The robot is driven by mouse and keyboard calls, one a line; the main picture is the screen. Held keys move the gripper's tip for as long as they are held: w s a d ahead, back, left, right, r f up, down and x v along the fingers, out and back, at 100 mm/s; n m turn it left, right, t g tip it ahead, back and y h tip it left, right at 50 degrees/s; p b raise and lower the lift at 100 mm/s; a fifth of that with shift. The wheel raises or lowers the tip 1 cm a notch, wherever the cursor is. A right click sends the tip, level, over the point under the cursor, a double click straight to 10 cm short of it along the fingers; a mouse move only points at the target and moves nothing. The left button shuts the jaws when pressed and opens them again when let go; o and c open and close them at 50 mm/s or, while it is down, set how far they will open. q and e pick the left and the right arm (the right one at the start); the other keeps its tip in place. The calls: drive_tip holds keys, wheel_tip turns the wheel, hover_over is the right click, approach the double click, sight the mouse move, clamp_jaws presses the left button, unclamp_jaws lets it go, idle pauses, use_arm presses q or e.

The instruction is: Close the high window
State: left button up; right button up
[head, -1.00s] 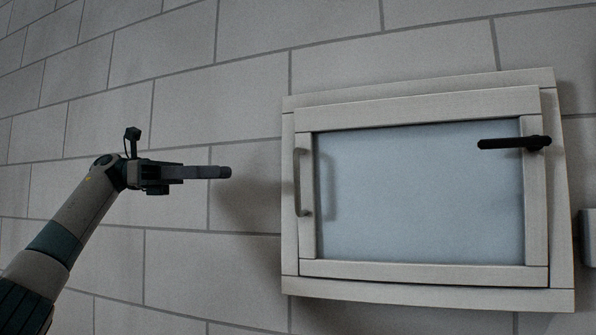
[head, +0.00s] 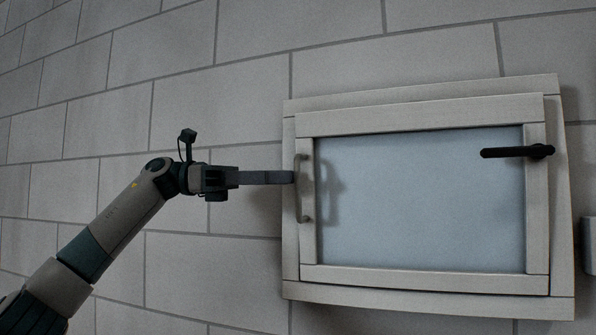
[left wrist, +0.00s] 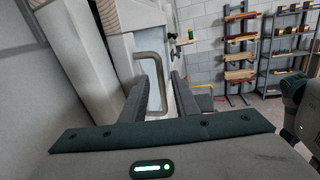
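The high window has a pale wooden frame (head: 559,190) on the wall and a sash (head: 420,113) with a bluish pane (head: 420,200). A grey bar handle (head: 299,198) stands on the sash's left side, and a black lever (head: 517,152) lies level at its upper right. The sash appears to stand slightly proud of the frame; I cannot tell how far. My left gripper (head: 290,177) is at the handle's left in the head view. In the left wrist view its fingers (left wrist: 160,78) are apart, with the handle (left wrist: 162,62) showing between them. My right gripper is out of view.
The grey block wall (head: 215,110) is clear left of the window. A pale box (head: 589,240) sits at the right edge. In the left wrist view, a rack with planks (left wrist: 238,55) and a shelf with containers (left wrist: 288,55) stand far off.

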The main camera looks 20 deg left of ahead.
sight(298, 217)
use_arm(q)
drive_tip(key=shift+w+d+p, duration=0.2)
drive_tip(key=shift+d+p, duration=0.1)
drive_tip(key=shift+d, duration=0.75)
drive_tip(key=shift+w+d+p, duration=0.15)
drive_tip(key=shift+d+p, duration=0.1)
drive_tip(key=shift+d, duration=0.8)
clamp_jaws()
